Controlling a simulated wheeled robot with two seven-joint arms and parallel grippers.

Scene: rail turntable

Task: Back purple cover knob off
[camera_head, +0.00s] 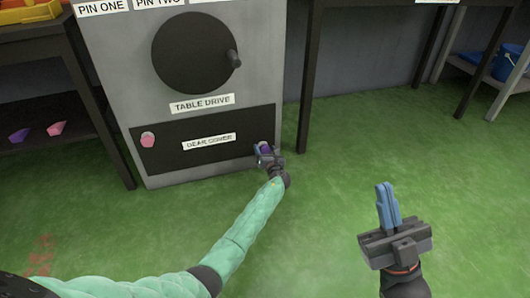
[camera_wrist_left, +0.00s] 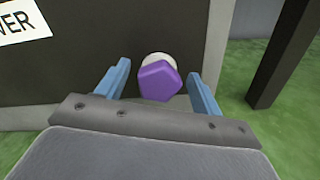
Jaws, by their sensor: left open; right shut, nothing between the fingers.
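The purple knob (camera_wrist_left: 159,82) sits on a pale round base at the right end of the dark gear cover (camera_head: 174,146). My left gripper (camera_wrist_left: 162,88) is open, with one blue finger on each side of the knob and gaps showing on both sides. In the head view my left gripper (camera_head: 268,155) is at the cover's right end and mostly hides the knob. A pink knob (camera_head: 148,140) is at the cover's left end. My right gripper (camera_head: 388,206) is shut and empty, over the green floor at the right.
Above the cover is a black table drive wheel (camera_head: 195,53) with a handle. A dark shelf at left holds a loose purple piece (camera_head: 19,135) and a loose pink piece (camera_head: 57,128). A dark table leg (camera_head: 308,85) stands right of the cabinet. The floor (camera_head: 330,180) in front is clear.

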